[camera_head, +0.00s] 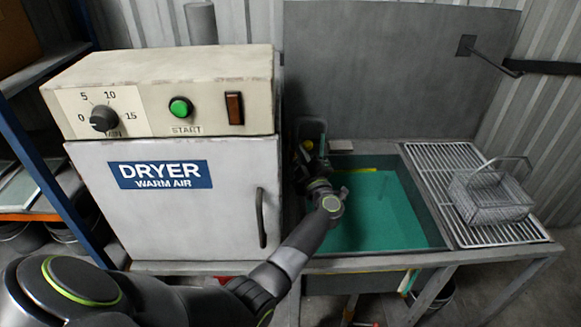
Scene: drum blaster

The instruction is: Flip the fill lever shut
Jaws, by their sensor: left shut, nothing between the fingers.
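My left arm reaches up from the lower left, in front of the dryer, to the left end of a sink (432,228) filled with teal liquid (375,215). My left gripper (306,158) is shut and empty, small and dark against the grey fittings behind the sink's left corner. A small yellow spot (308,145) shows right at the gripper; it may be part of the fill lever, but I cannot tell. The lever's shape and position are not clear, and I cannot tell whether the gripper touches it. My right gripper is not in view.
A dryer (165,225) with a vertical handle (261,217) stands close to the left of the arm. A wire basket (490,197) sits on a slatted drain rack (440,160) at the right. A grey panel (390,70) rises behind the sink. Space above the liquid is clear.

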